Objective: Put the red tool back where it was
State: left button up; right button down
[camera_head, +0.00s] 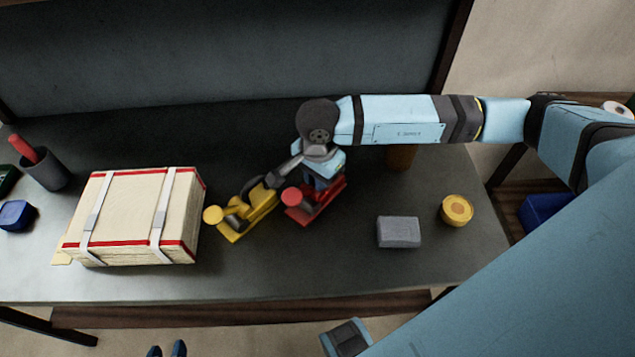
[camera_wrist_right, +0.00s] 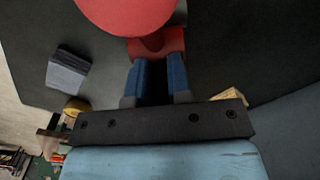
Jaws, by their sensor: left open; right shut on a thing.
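The red tool (camera_head: 302,213), with a round red knob, is on or just above the dark table beside the yellow tool; I cannot tell if it touches the table. My right gripper (camera_head: 319,182) reaches down over it from above and is shut on it. In the right wrist view, the blue fingers (camera_wrist_right: 162,75) close on the red tool's body (camera_wrist_right: 160,43). Its round red top fills the upper edge. My left gripper (camera_head: 166,350) shows only as two dark blue fingertips, apart and empty, at the bottom edge of the head view.
The yellow tool (camera_head: 248,217) is close at the left. A strapped cream stack (camera_head: 128,220) lies further left, near a dark cup (camera_head: 47,171) and a blue object (camera_head: 15,215). A grey block (camera_head: 398,231) and a yellow round item (camera_head: 457,210) are at the right. The front middle is clear.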

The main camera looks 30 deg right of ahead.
jog(key=shift+f, duration=1.2)
jog(key=shift+f, duration=0.1)
jog(key=c, duration=1.1)
grip_release()
jog(key=shift+o, duration=0.2)
notch_tip(320, 180, up, 12)
jog(key=shift+s+r, duration=0.1)
jog(key=shift+s, duration=0.05)
